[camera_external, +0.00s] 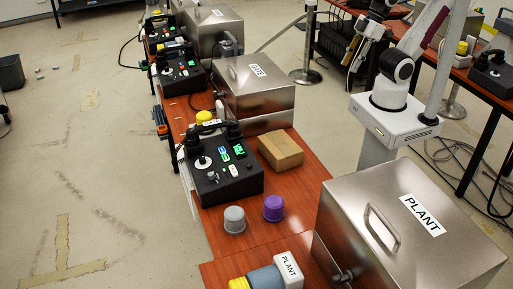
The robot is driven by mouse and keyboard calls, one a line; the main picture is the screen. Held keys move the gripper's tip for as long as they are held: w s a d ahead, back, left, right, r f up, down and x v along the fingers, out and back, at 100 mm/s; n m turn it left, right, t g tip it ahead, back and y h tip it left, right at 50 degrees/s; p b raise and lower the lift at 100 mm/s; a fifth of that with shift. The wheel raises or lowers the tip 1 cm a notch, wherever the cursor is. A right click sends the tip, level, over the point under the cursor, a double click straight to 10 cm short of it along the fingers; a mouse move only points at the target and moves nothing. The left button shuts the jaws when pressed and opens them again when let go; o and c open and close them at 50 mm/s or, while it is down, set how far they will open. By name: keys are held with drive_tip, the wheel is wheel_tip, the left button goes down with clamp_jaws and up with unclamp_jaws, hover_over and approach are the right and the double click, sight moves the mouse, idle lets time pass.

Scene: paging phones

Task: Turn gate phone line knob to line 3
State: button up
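The gate phone (222,172) is a black desk unit on the red-brown table, left of centre, with a small label at its back that seems to read GATE. It has lit green displays, a black handset along its back, and small controls on its sloped face. A pale round control (203,161) at the left of that face looks like the line knob; its setting is too small to read. My gripper (357,50) is at the upper right, well away from the phone and above the floor side of the table. Its finger opening is too small to tell.
A metal box marked GATE (257,88) stands behind the phone, and one marked PLANT (400,225) at front right. Another phone (180,72) sits farther back.

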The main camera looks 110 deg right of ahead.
drive_tip(key=w+f+g, duration=0.1)
drive_tip(key=w+f, duration=0.7)
drive_tip(key=w, duration=0.7)
drive_tip(key=w+f+g, duration=0.1)
drive_tip(key=w+f, duration=0.7)
drive_tip(key=w, duration=0.7)
drive_tip(key=w+d+f, duration=0.1)
drive_tip(key=w+f, duration=0.7)
drive_tip(key=w, duration=0.7)
drive_tip(key=shift+w+f+m+g, duration=0.1)
drive_tip(key=shift+w+m+g, duration=0.2)
drive_tip(key=shift+g, duration=0.1)
drive_tip(key=w, duration=0.3)
drive_tip(key=shift+w+f+t, duration=0.4)
drive_tip(key=t, duration=0.2)
approach(202, 158)
drive_tip(key=shift+w+f, duration=0.35)
drive_tip(key=shift+f, duration=0.15)
drive_tip(key=shift+x, duration=3.7)
drive_tip(key=shift+s, duration=0.1)
